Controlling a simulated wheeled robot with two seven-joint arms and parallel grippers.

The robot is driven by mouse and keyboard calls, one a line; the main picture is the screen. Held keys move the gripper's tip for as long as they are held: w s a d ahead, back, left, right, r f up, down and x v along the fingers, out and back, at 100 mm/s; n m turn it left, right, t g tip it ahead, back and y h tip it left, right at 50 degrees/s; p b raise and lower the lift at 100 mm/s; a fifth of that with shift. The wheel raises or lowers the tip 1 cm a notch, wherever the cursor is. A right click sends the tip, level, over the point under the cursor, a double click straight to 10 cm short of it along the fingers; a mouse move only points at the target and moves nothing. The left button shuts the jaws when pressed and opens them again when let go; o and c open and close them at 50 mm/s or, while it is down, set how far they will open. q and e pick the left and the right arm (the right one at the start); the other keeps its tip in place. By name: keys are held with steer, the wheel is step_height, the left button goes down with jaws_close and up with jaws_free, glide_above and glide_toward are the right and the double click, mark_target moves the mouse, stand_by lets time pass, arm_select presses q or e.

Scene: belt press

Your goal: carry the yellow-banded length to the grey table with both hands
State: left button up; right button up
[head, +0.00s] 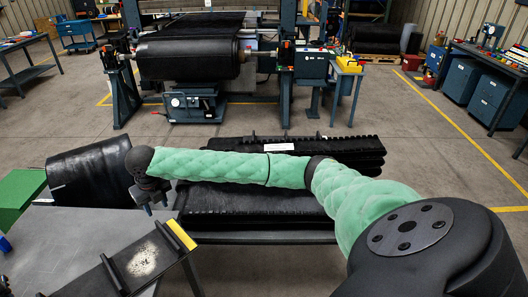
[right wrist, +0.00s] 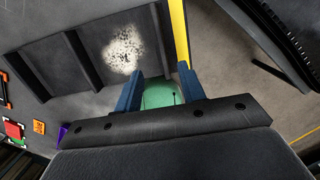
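The yellow-banded length (head: 112,279) is a dark strip with raised cross ribs, a pale speckled patch and a yellow band (head: 181,235) at its far end. It lies slantwise at the right edge of a grey table (head: 62,232); I cannot tell whether it rests fully on it. My right gripper (head: 156,208) is above and just beyond the banded end, fingers pointing down. In the right wrist view its blue fingers (right wrist: 160,82) stand apart, with the length (right wrist: 105,45) beyond them and the band (right wrist: 180,30) near one fingertip. My left gripper is out of view.
Behind the table lie a curved black sheet (head: 90,175) and a stack of black belting (head: 260,205), partly hidden by my right arm. A green box (head: 20,195) is at the left. The belt press (head: 190,60) stands further back. Open floor (head: 430,140) lies to the right.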

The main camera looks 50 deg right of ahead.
steer(key=shift+s+r, duration=0.1)
steer(key=shift+r, duration=0.8)
steer(key=shift+d, duration=0.1)
steer(key=shift+s+d+r, duration=0.1)
steer(key=shift+d+r, duration=0.65)
steer(key=shift+d, duration=0.2)
steer(key=shift+s+d+r, duration=0.1)
steer(key=shift+d+r, duration=0.65)
steer(key=shift+d, duration=0.2)
